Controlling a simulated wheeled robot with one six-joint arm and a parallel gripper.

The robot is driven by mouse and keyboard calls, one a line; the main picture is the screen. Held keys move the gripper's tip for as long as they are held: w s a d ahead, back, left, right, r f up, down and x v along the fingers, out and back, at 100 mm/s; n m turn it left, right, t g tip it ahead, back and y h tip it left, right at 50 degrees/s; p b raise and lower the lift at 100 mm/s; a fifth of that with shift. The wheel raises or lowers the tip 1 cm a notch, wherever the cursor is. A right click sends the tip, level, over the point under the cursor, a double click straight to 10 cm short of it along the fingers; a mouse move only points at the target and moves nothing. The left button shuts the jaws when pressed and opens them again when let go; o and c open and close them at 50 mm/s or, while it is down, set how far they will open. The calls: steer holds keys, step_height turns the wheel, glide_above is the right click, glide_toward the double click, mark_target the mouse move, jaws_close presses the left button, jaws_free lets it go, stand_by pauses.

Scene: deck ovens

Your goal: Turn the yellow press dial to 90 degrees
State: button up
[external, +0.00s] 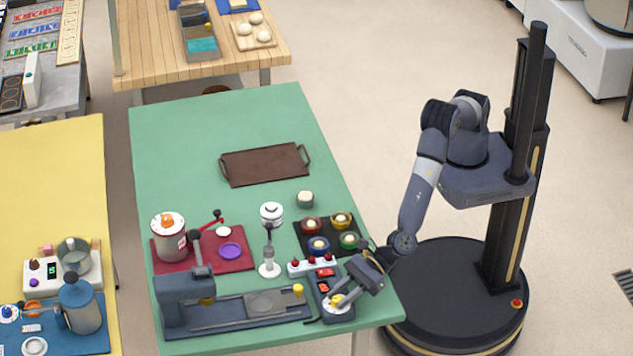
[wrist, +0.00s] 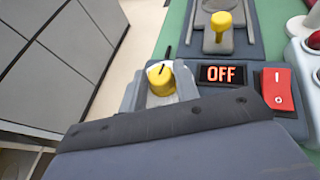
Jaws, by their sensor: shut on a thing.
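The yellow press dial (wrist: 160,82) stands on a light plate at the end of the dark control box (external: 322,283), with a dark pointer line on its top. In the wrist view my gripper (wrist: 162,88) has its fingers on either side of the dial and is shut on it. In the external view my gripper (external: 341,298) reaches down to the front end of the box and partly hides the dial. Beside the dial, a display (wrist: 221,74) reads OFF in orange. The exact angle of the dial cannot be read.
A red rocker switch (wrist: 278,88) sits beside the display. A yellow-knobbed handle (wrist: 221,24) stands close behind. The grey press (external: 186,293) lies left of the box. Bowls on a black mat (external: 347,251) stand behind. The green table (external: 180,125) is clear towards the back.

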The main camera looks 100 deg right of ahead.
steer(key=shift+a+m+h, duration=0.1)
steer(key=shift+m+h, duration=0.2)
steer(key=shift+a+m+t+h, duration=0.1)
steer(key=shift+m+t+h, duration=0.2)
steer(key=shift+m+h, duration=0.6)
steer(key=m+h, duration=0.1)
steer(key=m+h+b, duration=0.1)
steer(key=shift+a+f+h, duration=0.2)
steer(key=shift+f+h, duration=0.05)
steer(key=shift+h, duration=0.15)
steer(key=m+h+b, duration=0.3)
steer(key=b, duration=0.1)
steer(key=shift+a, duration=0.1)
steer(key=shift+r+m+h+b, duration=0.1)
steer(key=shift+m+h+b, duration=0.2)
steer(key=shift+h+b, duration=0.3)
steer(key=shift+r+m+g+h+b, duration=0.2)
steer(key=shift+m+g+h+b, duration=0.25)
steer(key=shift+b, duration=0.35)
steer(key=o, duration=0.9)
steer(key=shift+o, duration=0.2)
steer(key=shift+a, duration=0.1)
